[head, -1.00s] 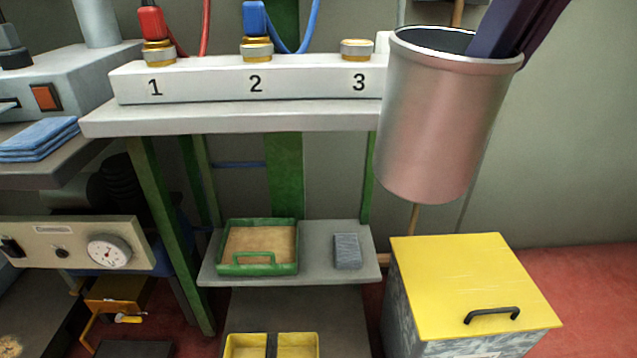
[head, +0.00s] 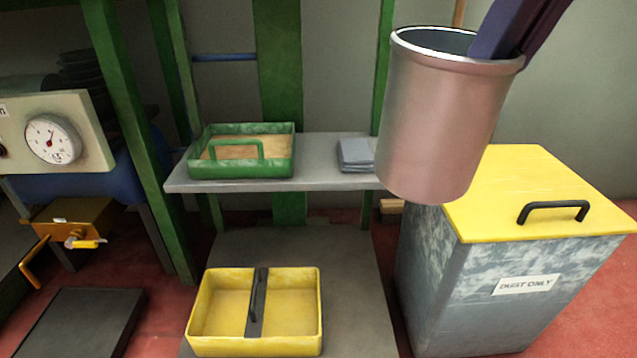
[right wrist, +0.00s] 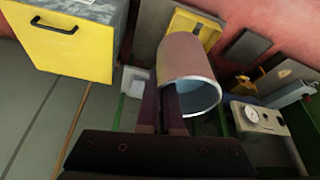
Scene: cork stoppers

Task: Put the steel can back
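The steel can (head: 435,125) hangs in the air at the right of the head view, upright with its open mouth up and slightly tilted. My right gripper (head: 510,45) comes in from the upper right and is shut on the can's rim. One finger goes inside the mouth and the other is outside the wall. The can also shows in the right wrist view (right wrist: 183,52), gripped at its rim by the dark fingers (right wrist: 163,105). The can's inside is mostly hidden. My left gripper is not in view.
A grey shelf (head: 320,180) carries a green tray (head: 275,165) and a folded grey cloth (head: 355,153). Below sits a yellow two-part tray (head: 312,345) on a grey lower shelf (head: 350,260). A yellow-lidded "DUST ONLY" bin (head: 500,310) stands right, behind the can. A gauge panel (head: 90,120) is left.

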